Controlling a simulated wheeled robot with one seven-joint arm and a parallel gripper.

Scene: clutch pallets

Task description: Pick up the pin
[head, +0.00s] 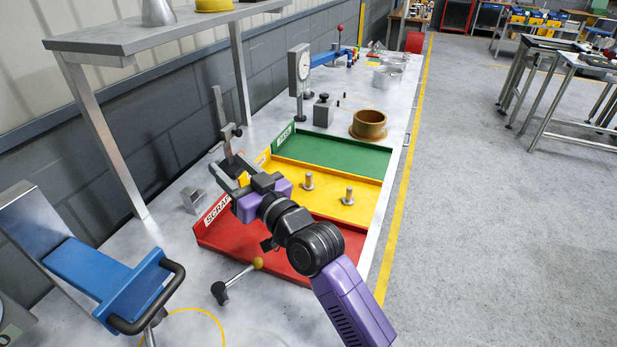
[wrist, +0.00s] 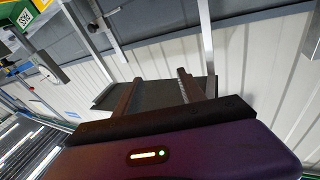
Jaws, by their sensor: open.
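I cannot tell which is the task's pin. My gripper (head: 232,167) is raised over the left side of the trays, to the left of both pins and apart from them. In the wrist view my gripper (wrist: 156,88) has its two fingers spread with nothing between them. That view looks toward the wall and shelf, and neither pin shows in it.
A red tray (head: 330,262) marked SCRAP lies in front and a green tray (head: 350,155) behind. A brass ring (head: 369,124), a dial gauge stand (head: 299,75) and a blue clamp-like fixture (head: 95,270) stand around them. A shelf (head: 130,38) overhangs the bench at left.

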